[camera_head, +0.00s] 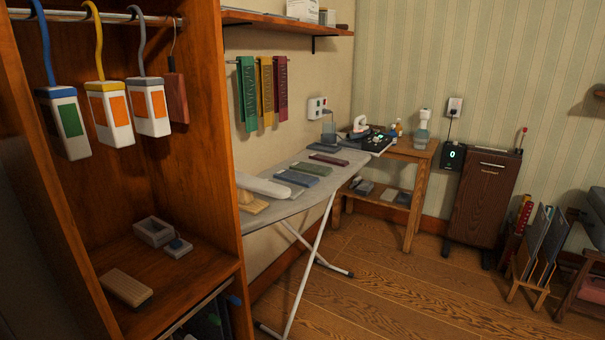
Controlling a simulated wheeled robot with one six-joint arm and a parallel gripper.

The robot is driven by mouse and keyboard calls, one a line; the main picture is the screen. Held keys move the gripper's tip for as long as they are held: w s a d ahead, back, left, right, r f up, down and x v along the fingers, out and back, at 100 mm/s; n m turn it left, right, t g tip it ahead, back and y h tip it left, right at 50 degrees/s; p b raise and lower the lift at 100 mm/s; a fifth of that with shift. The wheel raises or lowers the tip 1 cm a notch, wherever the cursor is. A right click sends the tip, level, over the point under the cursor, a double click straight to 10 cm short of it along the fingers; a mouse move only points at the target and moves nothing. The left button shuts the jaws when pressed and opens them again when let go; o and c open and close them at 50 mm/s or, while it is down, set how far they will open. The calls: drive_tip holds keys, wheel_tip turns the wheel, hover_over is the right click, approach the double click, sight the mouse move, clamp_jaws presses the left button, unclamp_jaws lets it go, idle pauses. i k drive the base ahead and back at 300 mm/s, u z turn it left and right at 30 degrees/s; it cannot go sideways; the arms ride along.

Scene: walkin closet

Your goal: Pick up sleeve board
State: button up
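A pale, long, rounded padded piece that looks like the sleeve board (264,187) lies at the near left end of the grey ironing board (290,208). The wardrobe's side panel hides its left end. A light wooden piece (252,206) sits just in front of it; I cannot tell whether it is part of the sleeve board or a separate item. My gripper is not in view.
The wooden wardrobe (202,130) stands close on the left, with several hanging items. Folded cloths (304,168) lie along the ironing board. A side table (408,152) with an iron (359,127) stands behind. The floor right of the ironing board (400,285) is clear.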

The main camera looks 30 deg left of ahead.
sight(246, 184)
drive_tip(key=u, duration=0.15)
drive_tip(key=i, duration=1.45)
drive_tip(key=u, duration=1.3)
drive_tip(key=i, duration=1.15)
drive_tip(key=u, duration=0.85)
